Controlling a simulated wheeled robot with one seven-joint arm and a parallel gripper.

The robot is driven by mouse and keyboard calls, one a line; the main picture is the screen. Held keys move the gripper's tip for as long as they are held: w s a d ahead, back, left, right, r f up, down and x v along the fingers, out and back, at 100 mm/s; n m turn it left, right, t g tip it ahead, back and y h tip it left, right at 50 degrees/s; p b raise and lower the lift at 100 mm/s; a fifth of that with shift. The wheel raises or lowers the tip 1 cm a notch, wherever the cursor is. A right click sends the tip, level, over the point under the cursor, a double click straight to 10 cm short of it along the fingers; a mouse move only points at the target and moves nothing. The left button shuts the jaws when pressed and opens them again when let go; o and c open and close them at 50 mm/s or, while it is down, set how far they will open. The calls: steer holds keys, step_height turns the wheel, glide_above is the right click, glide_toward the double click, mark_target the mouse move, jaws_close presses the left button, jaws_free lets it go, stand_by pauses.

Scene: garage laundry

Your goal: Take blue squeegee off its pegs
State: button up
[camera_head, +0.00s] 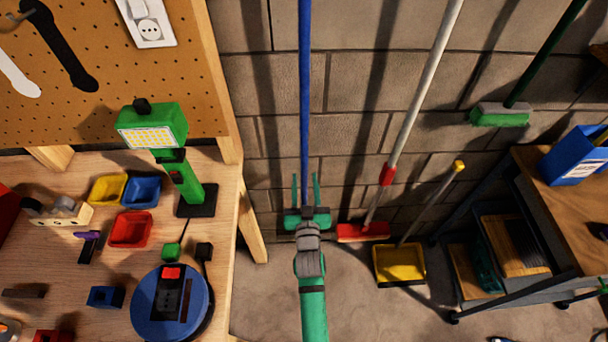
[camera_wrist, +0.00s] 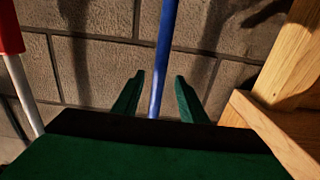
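The blue squeegee's long blue pole (camera_head: 305,90) stands upright against the block wall in the head view. Its top runs out of the picture, so its pegs are not visible, and its lower end is hidden behind my arm. My gripper (camera_head: 306,182) is open, with its two green fingers pointing toward the wall, one on each side of the pole. In the wrist view the blue pole (camera_wrist: 163,60) passes between the open fingers (camera_wrist: 158,80), with a gap on both sides. I cannot tell how deep the pole sits between them.
A workbench (camera_head: 225,230) with a green work lamp (camera_head: 152,130) stands to the left. To the right are a red-ended white pole (camera_head: 420,90), a yellow dustpan (camera_head: 400,264), a green brush (camera_head: 500,116) and a shelf cart (camera_head: 520,185). Floor shows between bench and cart.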

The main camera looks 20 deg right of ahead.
mark_target(305, 171)
steer(key=shift+x, duration=2.75)
steer(key=shift+r, duration=0.15)
jaws_close()
